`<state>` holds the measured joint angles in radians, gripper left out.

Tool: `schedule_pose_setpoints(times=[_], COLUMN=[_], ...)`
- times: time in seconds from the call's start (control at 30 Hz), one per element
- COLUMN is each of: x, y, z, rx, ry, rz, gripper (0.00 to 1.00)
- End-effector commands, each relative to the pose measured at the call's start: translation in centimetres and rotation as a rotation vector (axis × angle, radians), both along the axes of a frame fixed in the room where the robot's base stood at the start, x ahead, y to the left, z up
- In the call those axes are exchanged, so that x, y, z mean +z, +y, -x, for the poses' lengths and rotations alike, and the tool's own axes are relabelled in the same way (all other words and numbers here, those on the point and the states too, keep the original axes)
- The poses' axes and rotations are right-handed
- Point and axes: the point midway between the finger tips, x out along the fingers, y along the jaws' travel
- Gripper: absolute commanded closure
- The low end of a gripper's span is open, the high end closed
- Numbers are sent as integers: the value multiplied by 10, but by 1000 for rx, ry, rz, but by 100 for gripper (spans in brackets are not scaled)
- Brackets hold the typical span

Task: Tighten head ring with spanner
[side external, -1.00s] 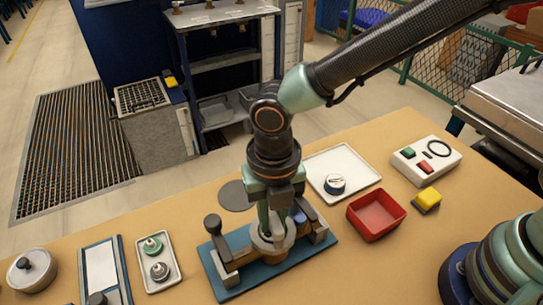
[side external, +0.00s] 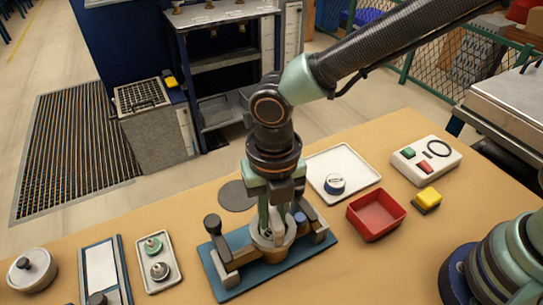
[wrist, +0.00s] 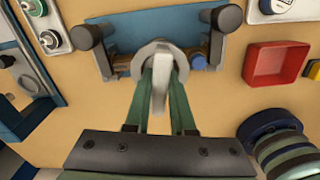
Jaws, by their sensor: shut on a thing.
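My gripper (wrist: 158,122) points down over the blue-based fixture (side external: 230,285), its two green fingers shut on a pale grey bar, which looks like the spanner (wrist: 160,92). In the wrist view, the bar's far end meets a round grey ring (wrist: 153,50) in the middle of the fixture, which looks like the head ring. I cannot tell how the spanner and ring engage. In the side view, the fingers (side external: 268,232) cover much of the ring. The meter body under it is mostly hidden.
Dark-knobbed clamps (side external: 212,222) flank the ring. A red bin (side external: 376,214), a white tray (side external: 342,163) with a small round part, and a yellow block (side external: 428,199) lie right. A tray with two fittings (side external: 157,260) and a lidded pot (side external: 32,268) lie left.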

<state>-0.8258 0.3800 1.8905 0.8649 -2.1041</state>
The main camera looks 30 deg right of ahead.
Motion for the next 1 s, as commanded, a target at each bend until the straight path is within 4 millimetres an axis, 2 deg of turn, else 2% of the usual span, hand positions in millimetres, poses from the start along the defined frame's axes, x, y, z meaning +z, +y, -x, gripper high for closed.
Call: schedule_pose_setpoints(times=[0.27,1.0], x=[2,35], y=[1,1], z=[-1,-1], rx=[0,0], ry=[-2,-3], rz=[-3,-3], gripper=[100,100])
